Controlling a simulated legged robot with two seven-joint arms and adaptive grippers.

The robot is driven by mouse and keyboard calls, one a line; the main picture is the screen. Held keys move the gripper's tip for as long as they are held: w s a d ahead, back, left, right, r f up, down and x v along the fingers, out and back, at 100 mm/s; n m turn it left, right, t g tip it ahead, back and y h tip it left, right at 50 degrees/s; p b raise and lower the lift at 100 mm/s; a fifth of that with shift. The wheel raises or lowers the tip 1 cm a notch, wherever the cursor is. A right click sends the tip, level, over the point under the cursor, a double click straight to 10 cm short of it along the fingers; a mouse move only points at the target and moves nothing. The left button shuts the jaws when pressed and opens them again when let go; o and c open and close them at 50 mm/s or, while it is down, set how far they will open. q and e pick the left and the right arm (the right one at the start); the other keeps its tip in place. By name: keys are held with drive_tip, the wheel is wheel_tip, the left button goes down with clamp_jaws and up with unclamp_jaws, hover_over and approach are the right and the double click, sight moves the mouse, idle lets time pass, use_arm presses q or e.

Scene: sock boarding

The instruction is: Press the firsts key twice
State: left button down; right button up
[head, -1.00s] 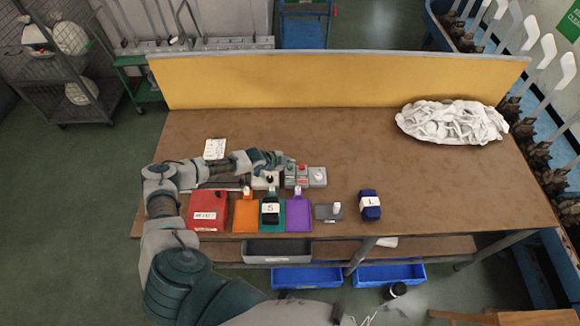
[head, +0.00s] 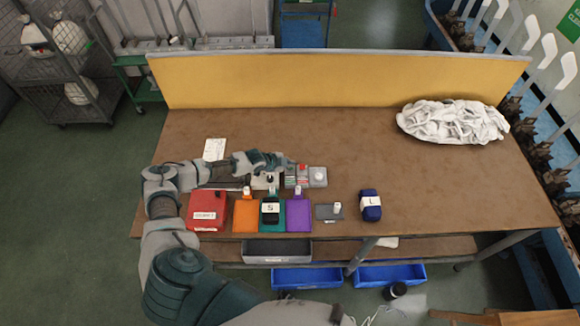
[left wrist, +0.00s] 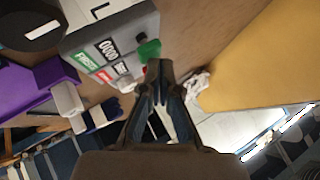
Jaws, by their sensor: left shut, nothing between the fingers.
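A grey key box (left wrist: 83,40) shows in the left wrist view, with a green FIRSTS label (left wrist: 87,63), a label that seems to read ODD (left wrist: 107,49) and a red label. A green key (left wrist: 149,50) stands on its edge, beside a pale key (left wrist: 125,83) and a partly hidden red one. My left gripper (left wrist: 161,68) is shut and empty, its tips close beside the green key; I cannot tell if they touch. In the head view the left gripper (head: 288,161) is over the back of the small boxes. My right gripper is not in view.
A red box (head: 207,205), an orange piece (head: 246,216), a teal one and a purple one (head: 298,216) line the table's front. A dark blue roll (head: 370,205) stands to their right. White socks (head: 452,122) lie back right. The table's middle is clear.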

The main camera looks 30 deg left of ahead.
use_arm(q)
drive_tip(key=shift+f+b, duration=0.4)
drive_tip(key=shift+f, duration=0.1)
drive_tip(key=shift+r, duration=0.1)
idle(0.4)
drive_tip(key=shift+a+r+p, duration=0.2)
drive_tip(key=shift+r+p, duration=0.4)
drive_tip(key=shift+r, duration=0.45)
wheel_tip(320, 180, up, 5)
drive_tip(key=p, duration=0.4)
drive_tip(key=shift+r, duration=0.1)
idle(0.9)
drive_tip(key=shift+d, duration=0.15)
idle(0.6)
